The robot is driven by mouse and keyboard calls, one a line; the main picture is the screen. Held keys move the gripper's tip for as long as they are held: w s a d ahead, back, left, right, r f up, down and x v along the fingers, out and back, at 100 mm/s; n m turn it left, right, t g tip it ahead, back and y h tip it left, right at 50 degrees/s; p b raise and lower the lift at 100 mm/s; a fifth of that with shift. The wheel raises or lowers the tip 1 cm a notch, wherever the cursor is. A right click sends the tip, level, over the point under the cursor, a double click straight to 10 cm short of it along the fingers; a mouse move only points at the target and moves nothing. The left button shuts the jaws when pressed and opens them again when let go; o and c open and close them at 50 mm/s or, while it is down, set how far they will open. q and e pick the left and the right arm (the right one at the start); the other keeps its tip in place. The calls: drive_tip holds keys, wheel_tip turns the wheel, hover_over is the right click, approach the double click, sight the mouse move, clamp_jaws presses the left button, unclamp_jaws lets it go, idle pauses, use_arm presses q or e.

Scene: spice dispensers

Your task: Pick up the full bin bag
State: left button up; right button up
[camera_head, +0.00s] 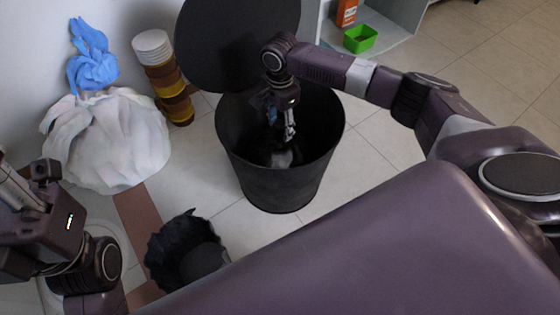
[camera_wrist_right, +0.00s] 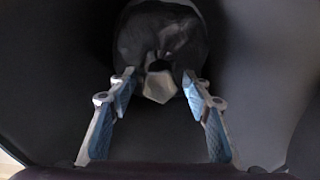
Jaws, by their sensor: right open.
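A dark bag (camera_wrist_right: 165,35) with a pale, knot-like top (camera_wrist_right: 160,87) lies inside the black bin (camera_head: 280,185). In the head view only a pale patch (camera_head: 282,157) shows deep in the bin. My right gripper (camera_head: 288,135) reaches down into the bin. In the right wrist view it is open (camera_wrist_right: 160,85), with blue-padded fingers on either side of the pale top and nothing clearly held. My left gripper (camera_head: 15,190) is at the left edge of the head view, partly cut off; its jaws cannot be made out.
The bin's round black lid (camera_head: 225,45) stands raised behind it. A green box (camera_head: 360,39) sits on a shelf.

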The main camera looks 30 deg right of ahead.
clamp_jaws()
idle(0.4)
idle(0.4)
